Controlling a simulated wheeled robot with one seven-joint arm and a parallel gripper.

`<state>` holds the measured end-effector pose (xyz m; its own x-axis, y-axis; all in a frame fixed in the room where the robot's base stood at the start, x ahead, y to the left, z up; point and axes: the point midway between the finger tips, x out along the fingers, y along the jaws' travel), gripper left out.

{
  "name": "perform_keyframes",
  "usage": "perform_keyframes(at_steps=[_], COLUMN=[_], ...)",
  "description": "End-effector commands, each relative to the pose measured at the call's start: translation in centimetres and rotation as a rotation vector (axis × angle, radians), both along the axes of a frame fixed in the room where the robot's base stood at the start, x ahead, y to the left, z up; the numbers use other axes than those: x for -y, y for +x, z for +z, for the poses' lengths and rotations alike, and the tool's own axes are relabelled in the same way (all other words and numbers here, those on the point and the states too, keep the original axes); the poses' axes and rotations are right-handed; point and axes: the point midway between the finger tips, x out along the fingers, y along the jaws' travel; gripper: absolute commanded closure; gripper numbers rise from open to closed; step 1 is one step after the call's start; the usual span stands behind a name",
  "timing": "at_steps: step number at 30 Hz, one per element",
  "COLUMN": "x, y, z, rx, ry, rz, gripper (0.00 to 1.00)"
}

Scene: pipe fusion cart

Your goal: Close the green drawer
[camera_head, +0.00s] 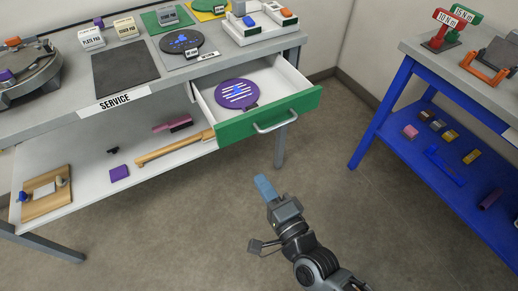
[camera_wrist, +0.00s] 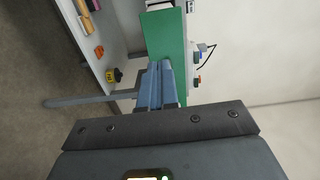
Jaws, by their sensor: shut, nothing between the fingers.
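The green drawer (camera_head: 270,118) is pulled open from under the right end of the service bench. Its green front with a metal handle (camera_head: 275,121) faces the room. In the wrist view, the blue fingers of my gripper (camera_wrist: 162,80) are closed together and overlap the lower part of the green front (camera_wrist: 165,38) in the picture.
The service bench (camera_head: 130,95) carries a black mat, a dark disc and labelled boxes. Its lower shelf (camera_head: 80,185) holds a wooden-coloured bar and small items. A blue workbench (camera_head: 388,110) stands at the right. The floor (camera_head: 335,190) between the benches is clear.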

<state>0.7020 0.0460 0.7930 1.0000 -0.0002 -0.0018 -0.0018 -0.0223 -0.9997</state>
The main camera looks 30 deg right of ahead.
Motion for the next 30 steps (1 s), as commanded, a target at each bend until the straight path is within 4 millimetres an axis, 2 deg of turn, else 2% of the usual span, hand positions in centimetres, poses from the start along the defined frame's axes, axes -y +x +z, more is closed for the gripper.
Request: perform_keyframes(at_steps=[8,21,27,30], x=[-0.1,-0.2,-0.2,-0.2], y=[2.7,10.9,13.5,14.2], z=[0.2,0.3,0.1,0.1], rx=[0.004,0.004,0.003,0.003], ry=[0.026,0.023,0.023,0.023], rz=[-0.001,0.001,0.001,0.001], gripper=[1.0,1.0,1.0,1.0])
